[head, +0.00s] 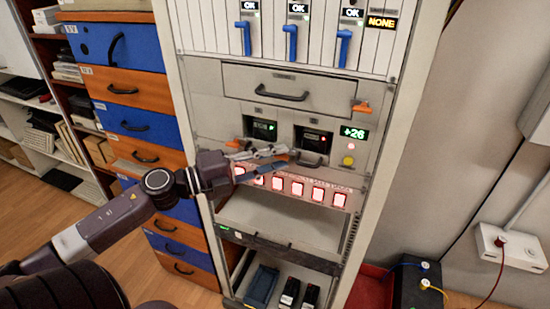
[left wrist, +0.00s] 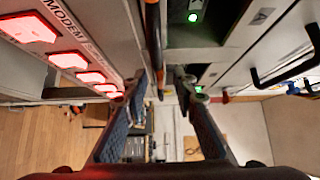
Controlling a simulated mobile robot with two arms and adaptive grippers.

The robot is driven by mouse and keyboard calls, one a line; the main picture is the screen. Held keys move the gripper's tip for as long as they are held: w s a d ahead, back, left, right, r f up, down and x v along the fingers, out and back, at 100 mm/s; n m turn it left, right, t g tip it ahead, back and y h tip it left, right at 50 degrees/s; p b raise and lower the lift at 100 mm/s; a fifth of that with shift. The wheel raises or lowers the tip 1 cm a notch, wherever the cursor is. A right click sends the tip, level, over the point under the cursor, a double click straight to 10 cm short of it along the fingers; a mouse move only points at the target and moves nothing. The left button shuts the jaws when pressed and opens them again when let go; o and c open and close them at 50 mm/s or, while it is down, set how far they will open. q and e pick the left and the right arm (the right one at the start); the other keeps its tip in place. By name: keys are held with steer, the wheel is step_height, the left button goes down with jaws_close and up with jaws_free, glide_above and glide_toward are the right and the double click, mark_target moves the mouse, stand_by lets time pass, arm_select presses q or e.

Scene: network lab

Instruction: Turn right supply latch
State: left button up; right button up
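Two supply units sit side by side in the rack. The left one has a green-lit display (head: 262,128); the right one has a dark display with a red light (head: 314,137) and a grey handle (head: 308,160). An orange latch (head: 362,107) sticks out at the right, above the +26 readout. My left gripper (head: 282,160) is in front of the supplies, above the red-lit buttons, and covers part of the left supply. In the left wrist view its fingers (left wrist: 160,88) are apart. An orange and black bar (left wrist: 153,40) lies beyond them; I cannot tell whether they touch it.
A row of red-lit buttons (head: 297,188) runs just below the gripper, above an open shelf (head: 275,215). A drawer with a dark handle (head: 282,93) is above the supplies. Blue and orange drawers (head: 140,122) stand at left.

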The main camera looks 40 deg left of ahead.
arm_select(q)
jaws_close()
steer(key=shift+f, duration=0.1)
steer(key=n+t+b, duration=0.2)
steer(key=b, duration=0.1)
steer(key=shift+f+n, duration=0.3)
steer(key=shift+f, duration=0.05)
steer(key=n+t+b, duration=0.2)
steer(key=n, duration=0.1)
steer(key=n+t+b, duration=0.2)
steer(key=n, duration=0.1)
steer(key=shift+d+f+t, duration=0.15)
steer(key=shift+f+t, duration=0.05)
steer(key=shift+t, duration=0.2)
steer(key=n+t+y+b, duration=0.1)
steer(key=n+y, duration=0.1)
steer(key=n, duration=0.1)
steer(key=n+t+y+b, duration=0.1)
steer(key=n+t+y, duration=0.1)
steer(key=n+y, duration=0.1)
steer(key=shift+w+d+n+t+y+b, duration=0.1)
steer(key=shift+d+n+t+y+b, duration=0.2)
steer(key=shift+n, duration=0.4)
steer(key=n+t+y+b, duration=0.1)
steer(key=n+y, duration=0.3)
steer(key=n, duration=0.1)
steer(key=shift+f, duration=0.1)
steer(key=shift+w+d+n+y, duration=0.1)
steer(key=shift+n+y, duration=3.2)
